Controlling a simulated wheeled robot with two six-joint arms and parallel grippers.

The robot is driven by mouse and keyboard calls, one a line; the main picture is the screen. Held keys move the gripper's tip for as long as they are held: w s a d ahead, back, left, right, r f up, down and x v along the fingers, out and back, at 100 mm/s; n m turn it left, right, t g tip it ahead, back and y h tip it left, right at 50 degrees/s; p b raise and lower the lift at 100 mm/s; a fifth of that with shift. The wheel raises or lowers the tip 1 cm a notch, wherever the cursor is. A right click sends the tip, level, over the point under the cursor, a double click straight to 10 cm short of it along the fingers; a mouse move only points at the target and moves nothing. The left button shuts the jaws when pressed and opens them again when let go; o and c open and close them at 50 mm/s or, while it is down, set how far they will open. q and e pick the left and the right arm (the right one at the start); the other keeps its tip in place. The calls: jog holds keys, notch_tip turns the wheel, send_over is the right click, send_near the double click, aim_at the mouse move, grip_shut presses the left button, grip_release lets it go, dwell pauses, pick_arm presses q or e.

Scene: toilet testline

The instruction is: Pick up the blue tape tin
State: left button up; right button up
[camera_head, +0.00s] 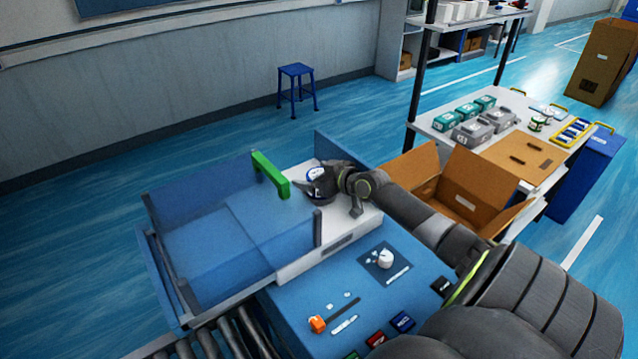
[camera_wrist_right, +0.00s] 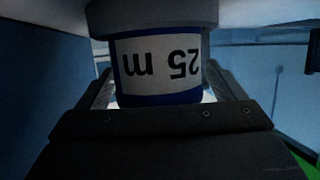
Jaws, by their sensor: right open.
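The blue tape tin (camera_wrist_right: 158,97) has a blue body, a white label reading "25 m" upside down and a grey top part; it fills the middle of the right wrist view. In the head view the tin (camera_head: 316,172) sits on the white surface and is partly hidden by my right gripper (camera_head: 318,186). My right gripper is open, with its fingers on either side of the tin; in the right wrist view the fingers (camera_wrist_right: 163,92) show at both sides of it. I cannot tell whether either finger touches it. My left gripper is not in view.
A blue-walled bin (camera_head: 205,195) with a green handle (camera_head: 270,174) stands just left of my right gripper. A blue mat (camera_head: 345,290) with small parts lies in front. An open cardboard box (camera_head: 455,190) is to the right, beside a white table (camera_head: 455,128) holding cases.

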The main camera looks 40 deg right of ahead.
jog(key=c, duration=1.3)
jog(key=shift+o, duration=0.2)
